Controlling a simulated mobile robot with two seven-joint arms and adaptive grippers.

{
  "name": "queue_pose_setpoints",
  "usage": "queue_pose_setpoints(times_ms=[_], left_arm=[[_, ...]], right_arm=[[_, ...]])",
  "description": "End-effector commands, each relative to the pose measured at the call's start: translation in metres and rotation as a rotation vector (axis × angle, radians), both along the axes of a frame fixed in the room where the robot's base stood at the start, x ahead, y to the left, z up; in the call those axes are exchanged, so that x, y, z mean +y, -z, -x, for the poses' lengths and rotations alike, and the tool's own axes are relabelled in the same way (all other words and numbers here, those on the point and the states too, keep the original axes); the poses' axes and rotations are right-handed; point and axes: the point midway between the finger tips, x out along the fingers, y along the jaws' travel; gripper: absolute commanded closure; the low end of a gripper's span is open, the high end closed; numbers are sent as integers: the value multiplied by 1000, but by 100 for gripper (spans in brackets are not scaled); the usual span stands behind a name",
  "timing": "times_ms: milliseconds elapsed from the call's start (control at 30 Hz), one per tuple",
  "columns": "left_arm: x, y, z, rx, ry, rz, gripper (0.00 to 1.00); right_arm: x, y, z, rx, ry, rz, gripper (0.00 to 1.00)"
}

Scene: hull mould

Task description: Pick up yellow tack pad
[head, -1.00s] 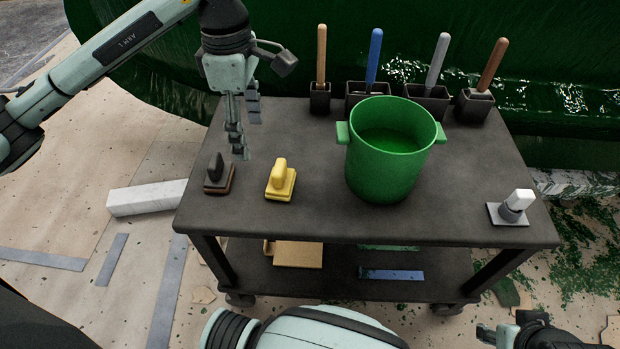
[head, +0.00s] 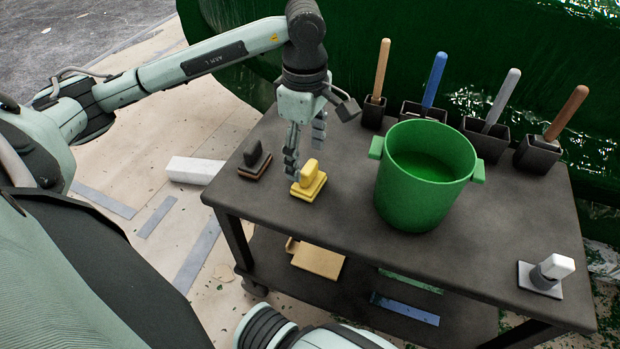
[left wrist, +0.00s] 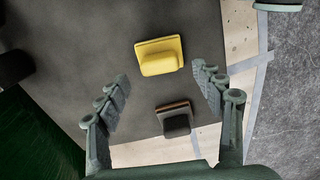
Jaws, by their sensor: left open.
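The yellow tack pad (head: 309,181) lies on the dark cart top (head: 330,226), near its left end, with its handle up. In the left wrist view the yellow pad (left wrist: 159,55) shows ahead, beyond the fingertips and between their lines. My left gripper (head: 304,150) is open and points down just behind and above the yellow pad. Its two fingers stand wide apart in the left wrist view (left wrist: 163,92), with nothing between them. I cannot tell whether a finger touches the pad. My right gripper is not in view.
A dark pad with a brown base (head: 255,162) lies just left of the yellow pad. A green pot (head: 424,190) stands to the right. Several handled tools in black holders (head: 372,112) line the back edge. A white-topped tool (head: 548,274) stands at the right front.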

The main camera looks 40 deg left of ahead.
Motion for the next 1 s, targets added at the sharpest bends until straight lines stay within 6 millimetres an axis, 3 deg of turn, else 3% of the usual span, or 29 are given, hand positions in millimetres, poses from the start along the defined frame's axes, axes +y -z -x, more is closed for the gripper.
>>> queue_pose_setpoints(times_ms=[233,533,900,1000], left_arm=[[0,35,1,3,-1,-1,33],[-1,39,1,1,0,0,34],[-1,39,1,1,0,0,80],[-1,39,1,0,0,0,87]], right_arm=[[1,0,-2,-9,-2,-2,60],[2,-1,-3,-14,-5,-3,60],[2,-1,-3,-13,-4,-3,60],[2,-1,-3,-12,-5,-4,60]])
